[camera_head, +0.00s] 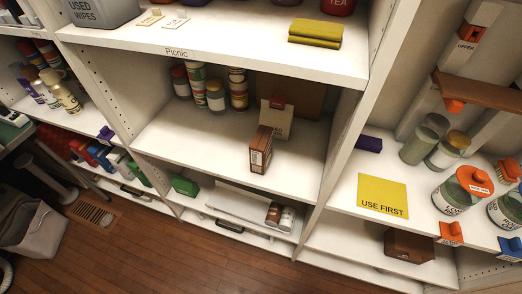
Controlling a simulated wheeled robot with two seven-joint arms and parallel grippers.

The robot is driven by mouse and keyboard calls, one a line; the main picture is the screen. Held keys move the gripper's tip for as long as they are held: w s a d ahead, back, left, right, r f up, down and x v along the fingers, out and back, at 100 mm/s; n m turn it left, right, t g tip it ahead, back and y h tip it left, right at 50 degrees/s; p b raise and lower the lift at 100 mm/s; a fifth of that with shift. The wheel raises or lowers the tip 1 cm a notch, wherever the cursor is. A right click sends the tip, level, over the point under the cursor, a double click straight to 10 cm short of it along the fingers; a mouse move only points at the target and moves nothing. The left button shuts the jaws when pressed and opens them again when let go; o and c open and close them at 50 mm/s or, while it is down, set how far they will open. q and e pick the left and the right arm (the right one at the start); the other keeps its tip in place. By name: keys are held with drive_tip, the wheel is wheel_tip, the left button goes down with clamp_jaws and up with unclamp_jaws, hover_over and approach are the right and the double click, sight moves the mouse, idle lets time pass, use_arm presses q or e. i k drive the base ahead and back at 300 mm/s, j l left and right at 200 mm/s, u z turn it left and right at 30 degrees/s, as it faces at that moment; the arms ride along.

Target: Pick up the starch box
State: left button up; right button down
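No lettering reading "starch" can be made out, so I cannot tell for sure which box is the starch box. A small brown box (261,151) with a pale printed label stands upright near the front edge of the middle shelf. Just behind it stands a tan packet or box (276,121) with a red clip at its top. A larger brown box (305,98) is partly hidden at the back of the same shelf. Neither of my grippers shows in this view.
Several cans and jars (215,95) stand left of the boxes. The shelf front (205,150) left of the brown box is clear. An upper shelf (225,50) overhangs, and an upright panel (345,110) bounds the right side.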

sight(260, 148)
drive_tip(key=j+z, duration=0.3)
drive_tip(key=j, duration=0.3)
drive_tip(key=j+z, duration=0.35)
drive_tip(key=j, duration=0.2)
drive_tip(key=j+z, duration=0.3)
drive_tip(key=j, duration=0.3)
drive_tip(key=k+j+z, duration=0.15)
drive_tip(key=j+z, duration=0.15)
drive_tip(key=j, duration=0.25)
